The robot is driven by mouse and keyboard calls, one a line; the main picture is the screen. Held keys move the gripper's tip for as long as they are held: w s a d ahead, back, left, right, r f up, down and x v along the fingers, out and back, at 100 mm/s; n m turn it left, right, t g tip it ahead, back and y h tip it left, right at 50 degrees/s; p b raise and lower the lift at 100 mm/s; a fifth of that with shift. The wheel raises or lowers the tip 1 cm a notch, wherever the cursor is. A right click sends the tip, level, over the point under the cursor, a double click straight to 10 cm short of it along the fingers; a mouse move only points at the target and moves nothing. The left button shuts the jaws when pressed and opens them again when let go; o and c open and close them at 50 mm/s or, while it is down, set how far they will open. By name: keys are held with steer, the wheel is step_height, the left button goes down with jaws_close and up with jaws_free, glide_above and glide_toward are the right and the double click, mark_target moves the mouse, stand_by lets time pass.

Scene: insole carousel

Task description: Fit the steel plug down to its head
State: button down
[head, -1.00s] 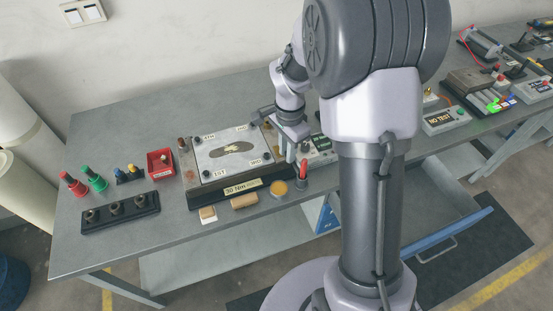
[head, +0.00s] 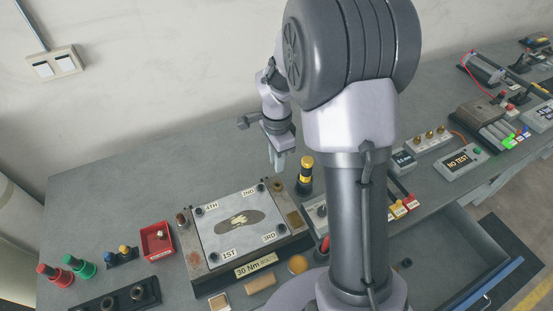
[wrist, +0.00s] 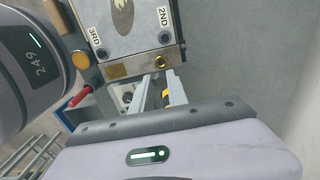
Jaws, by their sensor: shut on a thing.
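My gripper (head: 279,160) hangs above the table behind the right back corner of the plate fixture (head: 247,268). In the wrist view its fingers (wrist: 154,94) are close together, shut on a small grey piece that I take to be the steel plug, mostly hidden between them. The fixture carries a light plate (head: 215,232) with corner labels 1ST to 4TH and dark bolt heads. A small brass patch (head: 295,218) is at its right end, also in the wrist view (wrist: 117,72). The held piece is apart from the fixture.
A black-and-yellow cylinder (head: 305,176) stands close right of my gripper. A red bin (head: 157,242), red and green knobs and a black rack (head: 118,299) are at left. A grey box marked NO TEST (head: 459,163) is at right. The back of the table is clear.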

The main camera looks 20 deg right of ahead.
steer(key=shift+w+f+b, duration=0.1)
steer(key=shift+f+b, duration=2.3)
steer(key=shift+f, duration=0.5)
steer(key=shift+f+b, duration=1.55)
steer(key=shift+b, duration=0.15)
steer(key=c, duration=1.2)
jaws_free()
steer(key=shift+r, duration=0.1)
step_height(320, 180, up, 17)
steer(key=p, duration=0.5)
steer(key=shift+r+p, duration=0.1)
steer(key=shift+p, duration=0.25)
